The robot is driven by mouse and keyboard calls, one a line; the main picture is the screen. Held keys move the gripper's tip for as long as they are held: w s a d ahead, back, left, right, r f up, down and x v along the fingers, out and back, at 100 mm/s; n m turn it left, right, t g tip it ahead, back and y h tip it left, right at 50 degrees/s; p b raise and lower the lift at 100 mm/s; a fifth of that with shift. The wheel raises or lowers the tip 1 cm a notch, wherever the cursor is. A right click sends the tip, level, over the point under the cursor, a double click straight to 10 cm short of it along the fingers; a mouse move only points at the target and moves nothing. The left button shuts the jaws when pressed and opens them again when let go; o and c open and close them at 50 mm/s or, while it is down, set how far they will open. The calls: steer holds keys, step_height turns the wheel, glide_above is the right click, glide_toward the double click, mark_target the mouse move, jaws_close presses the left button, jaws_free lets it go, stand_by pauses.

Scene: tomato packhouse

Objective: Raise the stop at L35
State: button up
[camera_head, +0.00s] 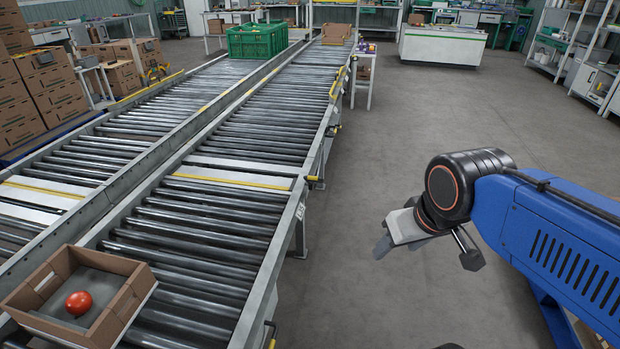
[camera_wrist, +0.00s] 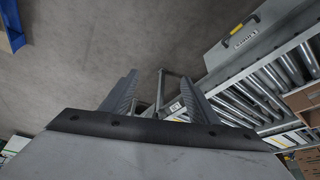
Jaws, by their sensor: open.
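My gripper (camera_head: 388,246) hangs in the air right of the near roller conveyor, apart from it. In the wrist view its two grey fingers (camera_wrist: 160,82) stand apart with nothing between them. A small yellow handle (camera_head: 314,178) sits on the conveyor's right side rail, at the end of a pale cross plate with a yellow edge (camera_head: 235,181). In the wrist view a yellow handle (camera_wrist: 244,29) shows on the conveyor side above a small label (camera_wrist: 243,40).
An open cardboard box (camera_head: 122,312) with one tomato (camera_head: 78,303) sits on the near rollers. Green crates (camera_head: 256,40) and another carton (camera_head: 337,34) stand farther up the lines. Conveyor legs (camera_head: 301,236) stand at the right edge. The grey floor (camera_head: 440,110) beyond is clear.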

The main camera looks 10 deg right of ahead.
steer(key=c, duration=0.7)
steer(key=shift+w+n, duration=0.3)
steer(key=c, duration=0.5)
steer(key=w+n, duration=0.2)
steer(key=w, duration=0.1)
steer(key=w+n+h, duration=0.1)
steer(key=w+n, duration=0.2)
steer(key=w+d+n, duration=0.1)
steer(key=w+n, duration=0.1)
steer(key=w, duration=0.1)
steer(key=shift+d+r+h, duration=0.1)
steer(key=shift+r+h, duration=0.05)
steer(key=shift+h, duration=0.25)
jaws_close()
steer(key=w+a+f+n, duration=0.2)
steer(key=w+a+n, duration=0.2)
steer(key=w+n, duration=0.3)
steer(key=w+a+f+n+t+h, duration=0.1)
steer(key=w+a+f+n, duration=0.2)
steer(key=w+n, duration=0.5)
steer(key=w+a+f+n, duration=0.3)
steer(key=w+a+n, duration=0.2)
steer(key=w+n, duration=0.3)
steer(key=w, duration=0.2)
steer(key=shift+w+a+t, duration=0.3)
steer(key=shift+a+t, duration=0.1)
